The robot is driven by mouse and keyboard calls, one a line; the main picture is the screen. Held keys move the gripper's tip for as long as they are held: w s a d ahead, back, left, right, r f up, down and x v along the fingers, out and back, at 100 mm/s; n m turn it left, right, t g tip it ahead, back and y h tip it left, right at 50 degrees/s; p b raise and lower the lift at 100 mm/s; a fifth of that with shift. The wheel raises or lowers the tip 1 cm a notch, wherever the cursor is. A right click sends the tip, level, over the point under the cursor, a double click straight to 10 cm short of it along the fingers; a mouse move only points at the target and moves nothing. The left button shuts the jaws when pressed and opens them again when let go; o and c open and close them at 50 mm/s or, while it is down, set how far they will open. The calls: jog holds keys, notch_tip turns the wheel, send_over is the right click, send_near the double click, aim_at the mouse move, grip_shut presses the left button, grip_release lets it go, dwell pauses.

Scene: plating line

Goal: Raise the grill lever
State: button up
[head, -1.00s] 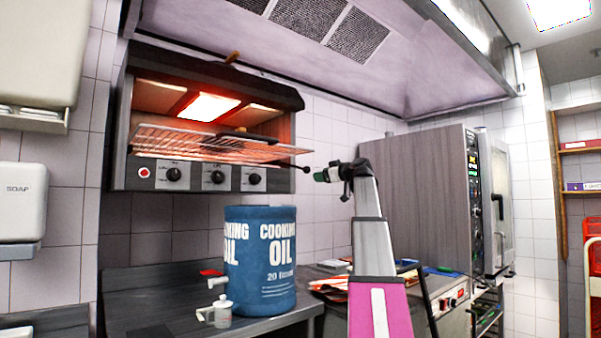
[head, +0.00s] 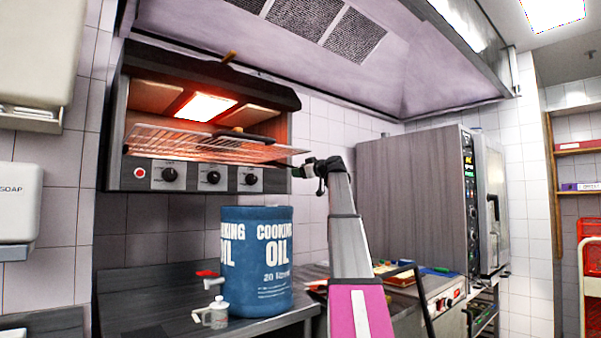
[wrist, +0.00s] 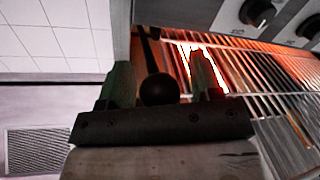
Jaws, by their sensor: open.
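The grill (head: 205,125) hangs on the tiled wall with its heater glowing orange and a wire rack (head: 190,146) under it. The grill lever is a dark rod ending in a black ball knob (wrist: 158,89). In the head view its end is hidden at my gripper (head: 298,170), beside the grill's right side. In the wrist view my gripper (wrist: 162,74) is open, with one green-grey finger on each side of the knob. The knob sits between them near the palm, with gaps visible on both sides.
A large oven (head: 415,205) stands to the right. The extractor hood (head: 390,60) overhangs above.

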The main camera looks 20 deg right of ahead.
jog(key=shift+w, duration=0.1)
grip_shut()
jog(key=shift+s+r, duration=0.15)
jog(key=shift+r, duration=0.7)
jog(key=shift+s+r, duration=0.1)
jog(key=shift+r, duration=0.7)
grip_release()
jog(key=shift+f, duration=0.1)
jog(key=v, duration=1.1)
